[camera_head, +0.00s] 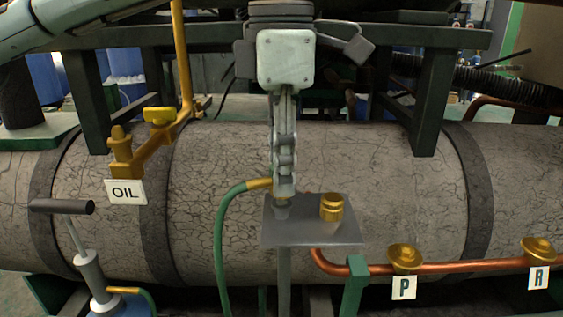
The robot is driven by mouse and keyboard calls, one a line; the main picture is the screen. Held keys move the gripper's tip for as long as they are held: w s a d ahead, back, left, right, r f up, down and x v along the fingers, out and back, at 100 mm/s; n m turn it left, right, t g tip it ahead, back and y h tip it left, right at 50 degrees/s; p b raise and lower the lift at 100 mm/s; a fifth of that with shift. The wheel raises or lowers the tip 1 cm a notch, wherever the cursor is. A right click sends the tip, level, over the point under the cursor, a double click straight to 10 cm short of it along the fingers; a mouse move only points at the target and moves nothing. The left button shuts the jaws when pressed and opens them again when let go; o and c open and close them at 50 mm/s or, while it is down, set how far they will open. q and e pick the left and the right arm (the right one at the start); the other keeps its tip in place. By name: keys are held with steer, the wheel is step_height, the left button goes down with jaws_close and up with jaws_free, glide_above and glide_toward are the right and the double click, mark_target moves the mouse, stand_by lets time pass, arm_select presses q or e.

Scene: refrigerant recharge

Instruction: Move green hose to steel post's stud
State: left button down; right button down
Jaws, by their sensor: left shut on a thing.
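My left gripper (284,188) points straight down, shut on the brass end fitting (260,183) of the green hose (220,240). The hose curves from the fitting to the left and down out of the picture. The fingertips are just above the left part of the flat plate (325,234) on top of the steel post (284,280). A short round piece, probably the stud (281,203), shows right below the fingertips. The fingers partly hide it, so I cannot tell whether the fitting touches it. My right gripper is not in view.
A brass cap (332,207) stands on the plate's right side. A large cracked grey cylinder (380,180) lies behind. The brass OIL valve (128,152) and a hand pump (91,275) are left. A copper pipe (450,267) with brass-capped P (404,257) and R (538,249) ports runs right.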

arm_select(q)
steer(key=shift+f+b, duration=0.45)
steer(key=shift+f, duration=0.25)
steer(key=c, duration=1.2)
jaws_free()
steer(key=shift+o, duration=0.2)
